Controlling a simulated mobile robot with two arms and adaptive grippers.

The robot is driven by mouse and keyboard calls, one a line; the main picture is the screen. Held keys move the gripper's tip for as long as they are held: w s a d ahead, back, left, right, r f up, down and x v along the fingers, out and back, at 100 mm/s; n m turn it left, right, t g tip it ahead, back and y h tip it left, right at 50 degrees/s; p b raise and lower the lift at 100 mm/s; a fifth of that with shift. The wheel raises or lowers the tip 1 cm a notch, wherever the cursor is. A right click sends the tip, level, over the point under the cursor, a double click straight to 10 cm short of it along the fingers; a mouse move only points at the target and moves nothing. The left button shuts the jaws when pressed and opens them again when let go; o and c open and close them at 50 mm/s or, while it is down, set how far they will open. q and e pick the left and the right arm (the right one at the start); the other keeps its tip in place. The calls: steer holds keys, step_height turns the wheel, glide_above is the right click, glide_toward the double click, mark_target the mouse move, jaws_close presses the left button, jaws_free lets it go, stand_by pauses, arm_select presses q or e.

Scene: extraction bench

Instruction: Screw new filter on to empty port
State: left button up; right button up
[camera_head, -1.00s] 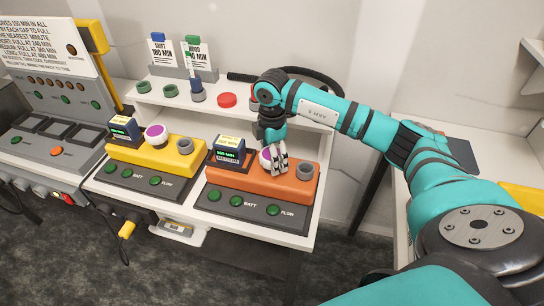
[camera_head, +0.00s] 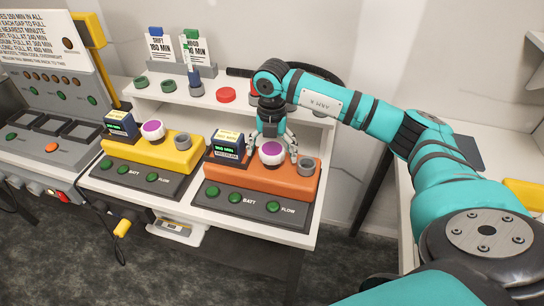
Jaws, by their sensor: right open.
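A white filter with a purple top (camera_head: 271,153) sits upright on the orange unit (camera_head: 250,178). My right gripper (camera_head: 273,141) is open just behind and above it, its fingers spread to either side; I cannot tell whether they touch it. A grey round port or cap (camera_head: 306,167) is at the right end of the orange unit. The yellow unit (camera_head: 176,158) to the left has a similar purple-topped white filter (camera_head: 153,130) and a grey round piece (camera_head: 183,142). Whether the grey pieces are open is too small to tell. My left gripper is not in view.
A white shelf (camera_head: 240,107) behind the units holds green rings (camera_head: 167,84), a red cap (camera_head: 226,95), a grey-and-blue piece (camera_head: 195,84) and sign cards (camera_head: 193,50). Small display boxes (camera_head: 227,147) stand beside the filters. Open floor lies in front.

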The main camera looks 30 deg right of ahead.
steer(key=n+b, duration=0.1)
steer(key=n, duration=0.4)
steer(key=shift+f+n, duration=0.1)
steer(key=shift+n, duration=0.2)
steer(key=n+b, duration=0.1)
steer(key=n, duration=0.2)
steer(key=n+b, duration=0.1)
steer(key=n, duration=0.2)
steer(key=shift+n, duration=0.4)
steer(key=n+b, duration=0.1)
steer(key=n, duration=0.2)
steer(key=shift+n, duration=0.4)
steer(key=shift+c, duration=0.2)
